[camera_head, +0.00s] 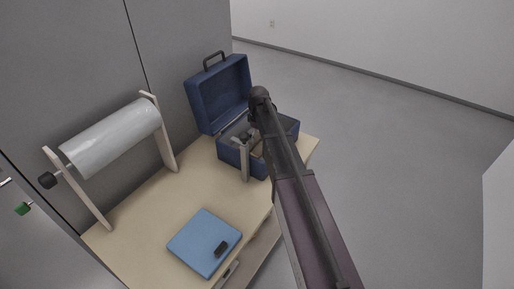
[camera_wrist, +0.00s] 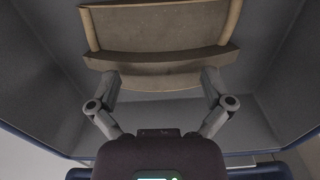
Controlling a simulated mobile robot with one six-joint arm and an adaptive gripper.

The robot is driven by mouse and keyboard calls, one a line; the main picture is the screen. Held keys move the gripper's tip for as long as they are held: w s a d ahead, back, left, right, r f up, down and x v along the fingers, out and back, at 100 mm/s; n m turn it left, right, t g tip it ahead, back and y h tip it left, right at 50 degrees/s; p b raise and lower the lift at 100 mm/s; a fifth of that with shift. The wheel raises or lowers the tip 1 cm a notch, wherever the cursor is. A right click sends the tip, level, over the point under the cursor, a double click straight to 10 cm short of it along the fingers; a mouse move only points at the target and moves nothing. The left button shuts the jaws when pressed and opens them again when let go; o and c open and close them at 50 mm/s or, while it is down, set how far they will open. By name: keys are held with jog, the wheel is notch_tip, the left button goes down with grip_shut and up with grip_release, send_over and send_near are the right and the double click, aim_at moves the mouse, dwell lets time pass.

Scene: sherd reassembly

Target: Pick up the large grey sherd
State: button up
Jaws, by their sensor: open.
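A paler curved strip (camera_wrist: 158,80) shows just below that edge. I cannot tell whether these are one piece or several. My gripper (camera_wrist: 160,79) is open, its two fingers apart with their tips close to the lower edge. I cannot tell whether they touch it. In the head view, my arm reaches over the open blue case (camera_head: 259,167) and partly hides its inside.
The case's raised lid (camera_head: 219,94) stands at the back left. A tan table (camera_head: 165,205) carries the case, a blue flat box (camera_head: 204,240) with a dark item on it, and a grey roll (camera_head: 112,137) on a wooden stand. Table space between them is clear.

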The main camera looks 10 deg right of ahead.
aim_at(258, 139)
jog(key=shift+f+b, duration=0.45)
jog(key=shift+f, duration=0.25)
jog(key=c, duration=1.1)
jog(key=shift+o, duration=0.2)
jog(key=shift+r, duration=0.25)
notch_tip(258, 139, up, 10)
jog(key=p, duration=1)
jog(key=shift+f, duration=0.2)
